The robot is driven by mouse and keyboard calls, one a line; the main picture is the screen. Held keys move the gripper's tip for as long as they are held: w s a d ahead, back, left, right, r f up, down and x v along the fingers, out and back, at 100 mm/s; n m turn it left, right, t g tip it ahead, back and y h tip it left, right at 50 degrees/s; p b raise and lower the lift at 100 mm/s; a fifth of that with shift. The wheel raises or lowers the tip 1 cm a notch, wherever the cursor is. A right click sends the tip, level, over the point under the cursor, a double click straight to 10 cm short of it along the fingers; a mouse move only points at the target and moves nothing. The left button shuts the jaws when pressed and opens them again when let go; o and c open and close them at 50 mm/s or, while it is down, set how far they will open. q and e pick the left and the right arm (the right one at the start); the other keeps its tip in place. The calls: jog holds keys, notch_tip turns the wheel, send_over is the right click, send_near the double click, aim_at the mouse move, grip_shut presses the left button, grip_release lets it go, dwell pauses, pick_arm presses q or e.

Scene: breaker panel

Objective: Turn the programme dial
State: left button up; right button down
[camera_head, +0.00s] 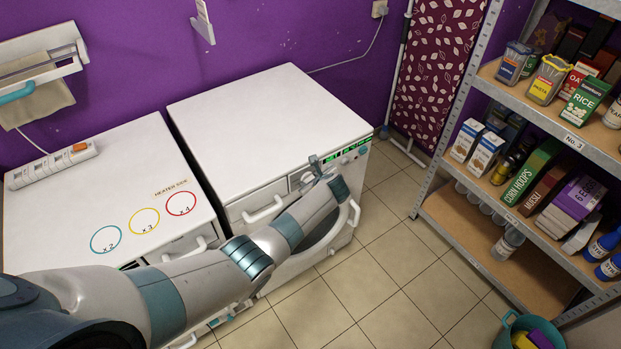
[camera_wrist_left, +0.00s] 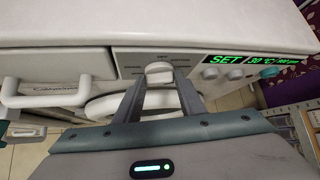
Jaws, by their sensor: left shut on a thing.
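The programme dial (camera_wrist_left: 159,73) is a white knob on the front panel of the white washing machine (camera_head: 265,125). In the left wrist view it sits between the fingertips of my left gripper (camera_wrist_left: 159,84), which is shut on it. Printed labels surround the dial, partly covered by the fingers. In the head view my left gripper (camera_head: 314,170) reaches the panel, and the dial is mostly hidden behind it. A green display (camera_wrist_left: 262,60) right of the dial reads SET and 30 °C. My right gripper is not in view.
A drawer handle (camera_wrist_left: 45,92) is left of the dial. Small buttons and a teal knob (camera_wrist_left: 268,72) are to its right. A second white appliance (camera_head: 110,190) stands at left. A loaded shelf rack (camera_head: 545,115) is at right, with tiled floor (camera_head: 375,240) between.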

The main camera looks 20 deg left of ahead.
pick_arm(q)
jog(key=shift+g+y, duration=0.3)
jog(key=shift+g, duration=0.1)
jog(key=shift+m, duration=0.3)
jog(key=o, duration=1)
jog(key=shift+w+f, duration=0.1)
jog(key=shift+d, duration=0.1)
jog(key=shift+p+v, duration=0.45)
jog(key=shift+v, duration=0.75)
jog(key=b+v, duration=0.1)
jog(key=v, duration=1.4)
